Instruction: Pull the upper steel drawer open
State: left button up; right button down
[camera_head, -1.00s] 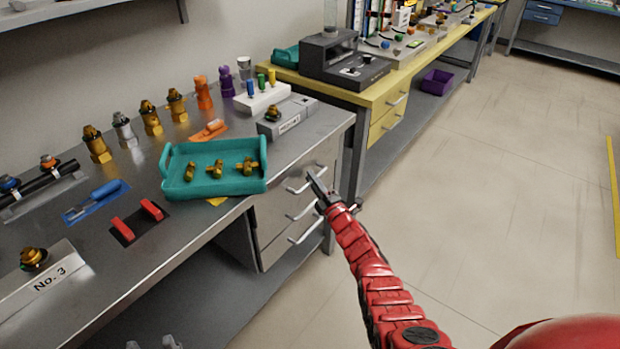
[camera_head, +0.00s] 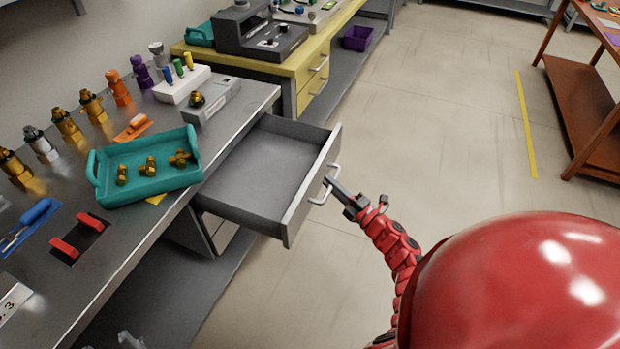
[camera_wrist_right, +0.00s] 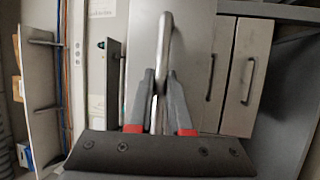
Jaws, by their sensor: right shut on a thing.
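The upper steel drawer (camera_head: 262,170) stands well out of the steel workbench (camera_head: 130,235) in the head view. Its grey interior looks empty. Its bar handle (camera_head: 329,180) is on the outer face. My right gripper (camera_head: 336,188) is shut on this handle, its arm reaching in from the lower right. In the right wrist view, the two dark fingers of my right gripper (camera_wrist_right: 162,88) close around the handle (camera_wrist_right: 166,35). Two lower drawer fronts with handles (camera_wrist_right: 211,78) show to the right there. My left gripper is not in view.
A teal tray (camera_head: 150,190) with three brass fittings sits on the bench left of the drawer. A yellow bench (camera_head: 290,68) with a grey machine (camera_head: 262,38) stands behind. The floor (camera_head: 430,130) right of the drawer is clear.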

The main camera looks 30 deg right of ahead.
jog(key=shift+s+d, duration=0.75)
jog(key=shift+s, duration=0.25)
jog(key=c, duration=0.8)
grip_release()
jog(key=shift+c, duration=0.2)
jog(key=b+v, duration=0.1)
jog(key=v, duration=1.6)
jog(key=shift+s, duration=0.15)
jog(key=shift+f, duration=0.15)
